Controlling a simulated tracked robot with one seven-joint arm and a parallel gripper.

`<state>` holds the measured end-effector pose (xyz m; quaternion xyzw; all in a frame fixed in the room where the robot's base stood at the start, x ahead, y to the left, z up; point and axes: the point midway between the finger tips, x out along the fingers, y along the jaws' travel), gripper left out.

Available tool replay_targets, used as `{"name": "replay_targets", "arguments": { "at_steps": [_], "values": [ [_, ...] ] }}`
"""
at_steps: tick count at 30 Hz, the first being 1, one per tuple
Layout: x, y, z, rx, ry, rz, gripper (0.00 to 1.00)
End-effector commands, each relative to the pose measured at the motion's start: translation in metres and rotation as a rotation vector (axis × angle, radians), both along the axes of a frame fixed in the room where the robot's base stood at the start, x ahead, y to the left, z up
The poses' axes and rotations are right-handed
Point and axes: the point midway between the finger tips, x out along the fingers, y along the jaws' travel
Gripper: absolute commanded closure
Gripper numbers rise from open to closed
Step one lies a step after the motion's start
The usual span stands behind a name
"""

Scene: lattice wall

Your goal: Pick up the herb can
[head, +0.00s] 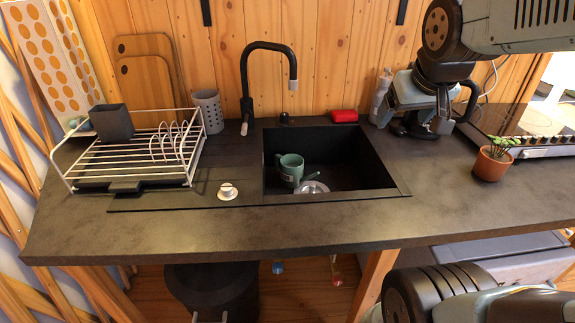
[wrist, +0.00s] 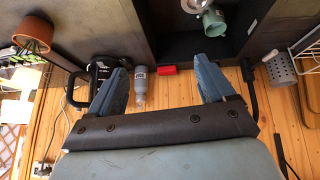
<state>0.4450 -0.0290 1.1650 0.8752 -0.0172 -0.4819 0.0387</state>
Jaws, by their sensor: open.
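The only herb I see is a small green plant in a terracotta pot (head: 490,164), taken here as the herb can. It stands upright on the right part of the dark counter, in front of the hob. In the wrist view the pot (wrist: 34,34) is at the upper left, outside my fingers. My gripper (head: 422,108) hangs over the back of the counter, left of and behind the pot. In the wrist view my gripper (wrist: 162,85) has its two fingers wide apart, with nothing held between them.
A black kettle-like object (wrist: 92,72) and a grey bottle (head: 381,90) stand close to my gripper. A red sponge (head: 344,115) lies behind the black sink (head: 330,143), which holds a green mug (head: 291,168). A dish rack (head: 130,155) stands left. The front counter strip is clear.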

Motion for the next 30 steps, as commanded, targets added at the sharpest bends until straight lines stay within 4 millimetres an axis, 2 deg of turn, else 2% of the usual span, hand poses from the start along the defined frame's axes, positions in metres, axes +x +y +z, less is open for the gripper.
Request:
{"name": "replay_targets", "arguments": {
  "at_steps": [1, 5, 14, 21, 30],
  "values": [
    [0.014, -0.004, -0.005, -0.019, -0.010, 0.004, 0.12],
    [0.048, -0.013, -0.015, -0.065, -0.053, 0.026, 0.00],
    [0.118, -0.024, -0.044, -0.146, -0.152, 0.115, 0.00],
    [0.166, -0.021, -0.075, -0.177, -0.227, 0.219, 0.00],
    [0.211, -0.005, -0.123, -0.153, -0.310, 0.373, 0.00]
  ]
}}
